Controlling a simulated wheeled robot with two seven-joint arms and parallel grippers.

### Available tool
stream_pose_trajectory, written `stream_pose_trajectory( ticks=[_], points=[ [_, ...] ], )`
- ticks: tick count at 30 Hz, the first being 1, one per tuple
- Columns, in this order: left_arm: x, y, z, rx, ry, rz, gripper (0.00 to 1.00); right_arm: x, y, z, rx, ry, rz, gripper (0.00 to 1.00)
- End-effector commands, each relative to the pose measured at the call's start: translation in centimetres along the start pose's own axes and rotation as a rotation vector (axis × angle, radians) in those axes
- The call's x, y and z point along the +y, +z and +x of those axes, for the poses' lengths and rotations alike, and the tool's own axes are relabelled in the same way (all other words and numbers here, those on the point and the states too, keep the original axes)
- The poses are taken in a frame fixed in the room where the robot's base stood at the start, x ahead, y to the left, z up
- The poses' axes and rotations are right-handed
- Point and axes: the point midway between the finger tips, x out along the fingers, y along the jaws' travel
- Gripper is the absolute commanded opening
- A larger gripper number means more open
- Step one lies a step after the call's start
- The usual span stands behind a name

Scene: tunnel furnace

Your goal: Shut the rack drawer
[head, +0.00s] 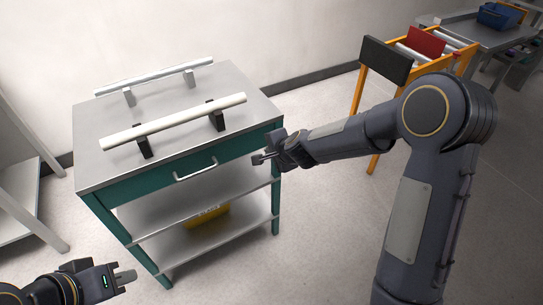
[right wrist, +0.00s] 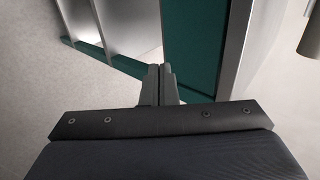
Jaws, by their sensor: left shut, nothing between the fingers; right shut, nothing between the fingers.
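The rack is a green-framed cart with a grey metal top (head: 180,110). Its drawer (head: 225,162) has a green front with a silver bar handle (head: 195,169), just under the top. The front looks about flush with the frame; a small gap cannot be ruled out. My right gripper (head: 258,158) is shut and empty at the right end of the drawer front. In the right wrist view its closed fingertips (right wrist: 160,70) point at the green panel (right wrist: 190,45); contact cannot be told. My left gripper (head: 126,277) is shut and empty, low at the left, apart from the rack.
Two pale bars (head: 173,122) on dark and grey brackets lie across the rack top. A yellow item (head: 207,217) is on the lower shelf. An orange-legged roller stand (head: 412,65) is behind my right arm. A grey shelf unit (head: 22,190) stands left. Floor in front is clear.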

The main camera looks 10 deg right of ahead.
Motion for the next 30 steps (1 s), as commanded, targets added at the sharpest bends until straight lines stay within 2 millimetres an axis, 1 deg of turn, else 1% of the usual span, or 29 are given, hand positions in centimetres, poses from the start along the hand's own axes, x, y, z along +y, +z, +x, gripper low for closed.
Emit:
stream_pose_trajectory(
  ticks=[1, 12, 16, 24, 26, 29, 30],
  points=[
    [0.2, -0.2, -0.4, 0.001, 0.000, 0.000, 0.00, -0.5, 0.1, -1.3, 0.000, -0.005, -0.001, 0.00],
    [0.9, -1.0, -1.9, 0.001, 0.000, 0.000, 0.00, -0.4, 0.1, -7.6, 0.000, -0.003, 0.000, 0.00],
    [1.0, -1.2, -2.2, 0.001, 0.000, 0.000, 0.00, -0.2, 0.1, -8.8, -0.001, -0.001, 0.000, 0.00],
    [1.0, -1.2, -2.2, 0.001, 0.000, 0.000, 0.00, -0.1, 0.1, -9.4, -0.003, -0.002, -0.002, 0.00],
    [1.0, -1.2, -2.2, 0.001, 0.000, 0.000, 0.00, -0.3, 0.1, -10.0, -0.012, -0.008, -0.017, 0.00],
    [1.0, -1.2, -2.2, 0.001, 0.000, 0.000, 0.00, -0.8, 0.2, -12.5, -0.053, -0.030, -0.086, 0.00],
    [1.0, -1.2, -2.2, 0.001, 0.000, 0.000, 0.00, -0.8, 0.3, -14.1, -0.077, -0.041, -0.131, 0.00]
  ],
)
